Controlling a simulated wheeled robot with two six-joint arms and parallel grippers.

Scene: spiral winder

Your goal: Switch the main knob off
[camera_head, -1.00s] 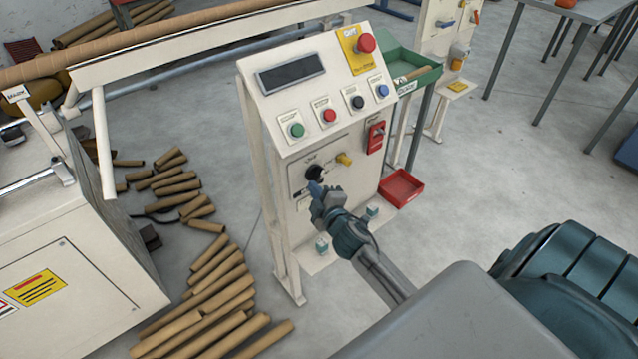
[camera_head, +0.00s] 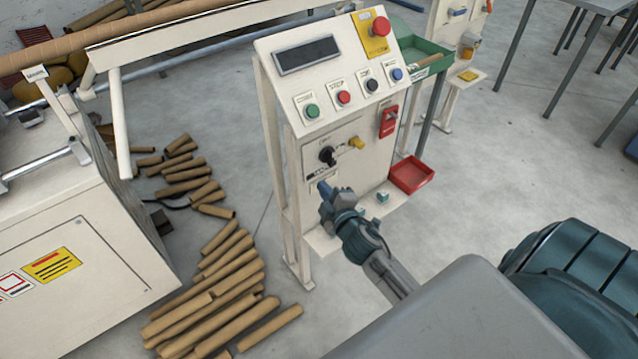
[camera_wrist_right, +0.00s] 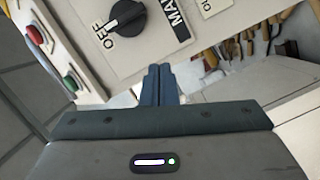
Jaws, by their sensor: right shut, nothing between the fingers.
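The main knob (camera_head: 327,156) is a black rotary knob on the lower front panel of the white control console (camera_head: 292,130). In the right wrist view the knob (camera_wrist_right: 126,16) sits on a white plate with OFF printed at its left and a black label starting MAI below right; its pointer end is toward the OFF lettering. My right gripper (camera_head: 324,187) is shut and empty, just below the knob and apart from it. In the right wrist view its fingertips (camera_wrist_right: 161,70) are together below the plate. My left gripper is not in view.
A yellow knob (camera_head: 356,142) sits right of the main knob, with a red switch (camera_head: 388,121) farther right. Coloured push buttons (camera_head: 343,97) and a red emergency stop (camera_head: 380,26) are above. A red bin (camera_head: 411,174) is at lower right. Cardboard tubes (camera_head: 225,290) lie on the floor left.

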